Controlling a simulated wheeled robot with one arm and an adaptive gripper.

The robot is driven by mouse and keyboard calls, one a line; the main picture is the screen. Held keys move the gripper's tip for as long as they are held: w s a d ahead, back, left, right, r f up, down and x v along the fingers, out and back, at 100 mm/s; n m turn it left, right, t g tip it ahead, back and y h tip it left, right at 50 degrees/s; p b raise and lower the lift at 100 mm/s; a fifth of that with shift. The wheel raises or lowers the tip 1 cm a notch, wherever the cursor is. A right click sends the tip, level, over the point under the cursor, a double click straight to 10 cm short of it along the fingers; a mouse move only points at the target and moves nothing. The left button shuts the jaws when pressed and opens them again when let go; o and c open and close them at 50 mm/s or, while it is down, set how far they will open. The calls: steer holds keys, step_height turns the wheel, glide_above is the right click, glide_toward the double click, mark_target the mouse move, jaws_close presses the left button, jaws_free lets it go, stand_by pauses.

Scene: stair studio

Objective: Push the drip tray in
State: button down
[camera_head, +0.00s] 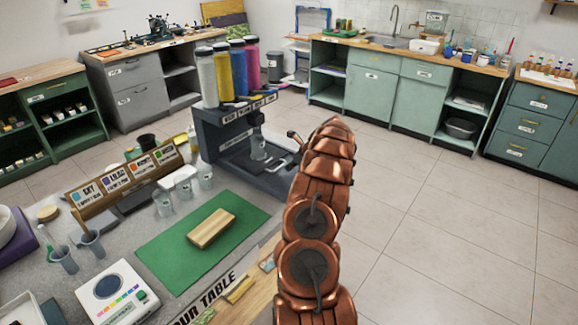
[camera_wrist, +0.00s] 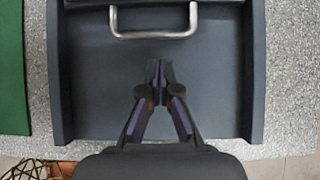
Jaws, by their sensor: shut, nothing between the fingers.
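The dark grey dispenser (camera_head: 210,137) stands at the far end of the grey table in the head view, with colored bottles on top. In the wrist view its flat base (camera_wrist: 95,85) lies between two raised side walls. The silver U-shaped handle (camera_wrist: 153,36) of the drip tray is at the top of that view. Only a dark front edge of the drip tray (camera_wrist: 90,4) shows there; the rest is out of frame. My gripper (camera_wrist: 160,66) is shut and empty, over the base, a little short of the handle and roughly centered on it. In the head view my arm hides it.
A clear cup (camera_head: 258,147) stands in the dispenser bay. A green mat (camera_head: 160,255) with a wooden block (camera_head: 212,229), a label rack (camera_head: 120,180) and several clear cups are on the table to the left. Tiled floor (camera_head: 440,230) to the right is clear.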

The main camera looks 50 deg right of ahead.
steer(key=b+v, duration=0.3)
steer(key=v, duration=0.7)
steer(key=shift+s+r, duration=0.15)
steer(key=shift+s, duration=0.2)
steer(key=shift+a, duration=0.1)
